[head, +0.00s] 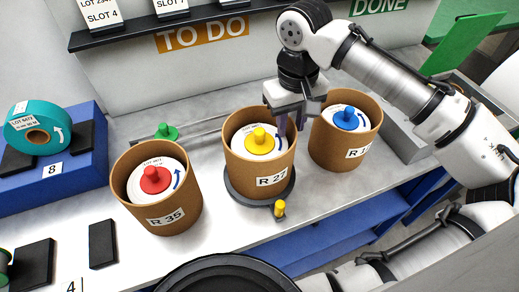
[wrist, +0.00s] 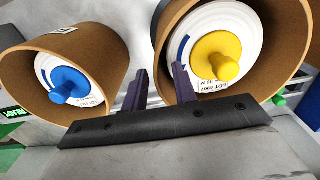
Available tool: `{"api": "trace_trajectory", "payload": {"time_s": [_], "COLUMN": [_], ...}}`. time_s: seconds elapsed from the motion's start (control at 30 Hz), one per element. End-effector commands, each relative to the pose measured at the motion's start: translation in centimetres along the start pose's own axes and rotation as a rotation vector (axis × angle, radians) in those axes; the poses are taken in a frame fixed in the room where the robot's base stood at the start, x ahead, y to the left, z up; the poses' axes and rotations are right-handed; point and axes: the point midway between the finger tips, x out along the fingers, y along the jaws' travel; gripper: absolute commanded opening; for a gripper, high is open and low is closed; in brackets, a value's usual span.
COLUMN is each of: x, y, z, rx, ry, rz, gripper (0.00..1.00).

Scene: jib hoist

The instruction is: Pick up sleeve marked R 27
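The sleeve marked R 27 (head: 271,181) is a brown cardboard tube standing upright on a dark round plate (head: 243,194). A white disc with a yellow knob (head: 259,141) sits inside it. In the wrist view the sleeve (wrist: 274,87) is at the upper right, with its yellow knob (wrist: 217,56). My gripper (head: 291,122) is at the right side of its rim, fingers pointing down. In the wrist view the fingers (wrist: 160,82) are apart, with no object clearly gripped. One finger overlaps the sleeve's wall; the other appears outside it. I cannot tell whether they touch it.
A blue-knobbed sleeve (head: 345,149) stands close on the right, partly behind my arm. The sleeve marked R 35 (head: 172,218), red-knobbed, stands to the left. A small yellow-topped peg (head: 279,208) is in front of the plate. A blue stand (head: 75,185) holds a teal roll (head: 38,130) at far left.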

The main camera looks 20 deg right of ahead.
Motion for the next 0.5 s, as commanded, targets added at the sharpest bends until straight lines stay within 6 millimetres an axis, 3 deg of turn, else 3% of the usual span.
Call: {"api": "trace_trajectory", "payload": {"time_s": [0.13,0.37,0.5], "x": [0.01,-0.02,-0.03], "y": [0.01,0.01,0.0], "z": [0.0,0.0,0.0], "rx": [0.0,0.0,0.0], "ry": [0.0,0.0,0.0], "rz": [0.0,0.001,0.001], "gripper": [0.28,0.0,0.0]}}
